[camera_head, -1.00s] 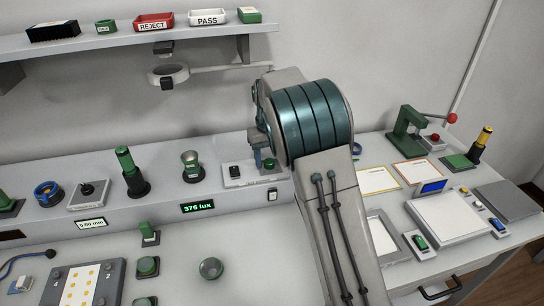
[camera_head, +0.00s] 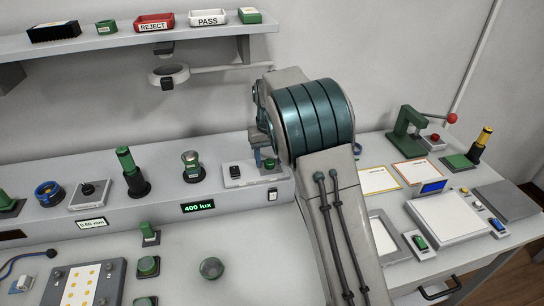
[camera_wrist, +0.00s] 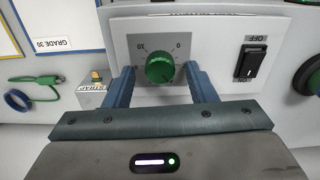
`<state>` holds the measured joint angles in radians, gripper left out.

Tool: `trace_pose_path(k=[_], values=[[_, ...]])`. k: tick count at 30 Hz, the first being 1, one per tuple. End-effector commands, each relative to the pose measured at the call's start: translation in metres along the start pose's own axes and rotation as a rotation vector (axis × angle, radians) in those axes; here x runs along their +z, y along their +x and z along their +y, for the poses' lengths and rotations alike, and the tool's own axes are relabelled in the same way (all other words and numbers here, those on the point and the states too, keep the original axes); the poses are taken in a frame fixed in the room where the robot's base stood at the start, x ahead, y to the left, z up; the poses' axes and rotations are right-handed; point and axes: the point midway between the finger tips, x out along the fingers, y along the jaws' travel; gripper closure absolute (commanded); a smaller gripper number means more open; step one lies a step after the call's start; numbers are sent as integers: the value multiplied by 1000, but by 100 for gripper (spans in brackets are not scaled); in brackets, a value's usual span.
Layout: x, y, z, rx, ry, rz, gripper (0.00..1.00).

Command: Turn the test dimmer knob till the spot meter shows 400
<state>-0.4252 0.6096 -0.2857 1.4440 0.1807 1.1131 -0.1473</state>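The green dimmer knob (camera_wrist: 159,68) sits on a pale panel with a dial scale around it, in the middle of the wrist view. My gripper (camera_wrist: 160,75) has its two blue fingers on either side of the knob, with a visible gap on each side. In the head view, the knob (camera_head: 269,164) is by the raised ledge, beside my arm, and the gripper (camera_head: 258,157) is partly hidden there. The spot meter display (camera_head: 198,207) on the ledge front reads 400 lux in green.
A black rocker switch (camera_wrist: 250,60) marked OFF is right of the knob in the wrist view. A small block with a yellow top (camera_wrist: 92,92) is close to the left finger.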

Motion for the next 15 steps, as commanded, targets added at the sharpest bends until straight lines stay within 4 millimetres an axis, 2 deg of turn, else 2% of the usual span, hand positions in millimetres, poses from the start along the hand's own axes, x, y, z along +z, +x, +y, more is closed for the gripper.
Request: trace_pose_path(k=[9,11,15], values=[[0,-3,0,0,-1,1,50],[-1,-8,0,-1,-1,2,50],[-1,-31,0,0,-1,5,50]])
